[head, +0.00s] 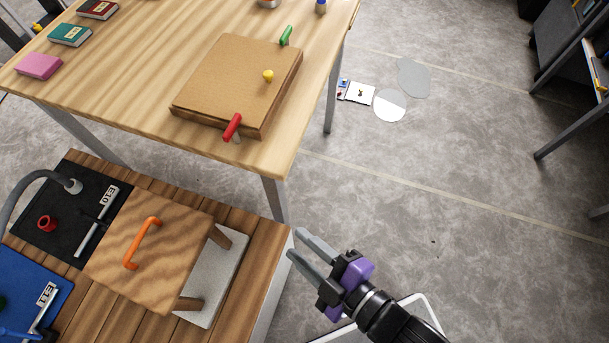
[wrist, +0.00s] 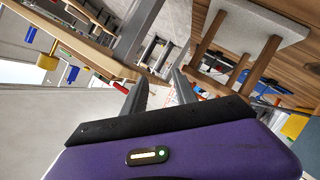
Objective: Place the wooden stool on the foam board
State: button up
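The wooden stool (head: 175,235), with an orange handle (head: 138,245) on its square top, is upright on the grey-white foam board (head: 233,270). Two of its legs show in the head view with their feet on the board; the top hides much of the board. The wrist view looks upside down; there the board (wrist: 255,22) is at top right with the stool's legs (wrist: 205,42) meeting it. My gripper (head: 294,243) is to the right of the stool, apart from it. Its two fingers are spread with nothing between them, also in the wrist view (wrist: 160,76).
The low plank bench (head: 100,322) also bears a black mat (head: 30,228) with a red ring and a blue mat (head: 30,285). A taller wooden table (head: 150,75) behind holds a brown box (head: 240,80) and several books. The floor to the right is mostly open; shelving stands far right.

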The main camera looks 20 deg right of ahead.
jog(key=s+d+r+m+t+h, duration=0.1)
jog(key=s+d+r+m+h, duration=0.4)
jog(key=s+d+r+m, duration=0.3)
jog(key=s+d+m, duration=0.3)
jog(key=d+m, duration=0.2)
jog(key=d, duration=0.1)
jog(key=shift+s+m+t+h, duration=0.25)
jog(key=shift+m+t+h, duration=0.05)
jog(key=shift+t+h, duration=0.1)
jog(key=shift+r, duration=0.15)
notch_tip(320, 180, up, 5)
jog(key=p, duration=0.5)
jog(key=shift+r+p, duration=0.2)
jog(key=shift+p, duration=0.1)
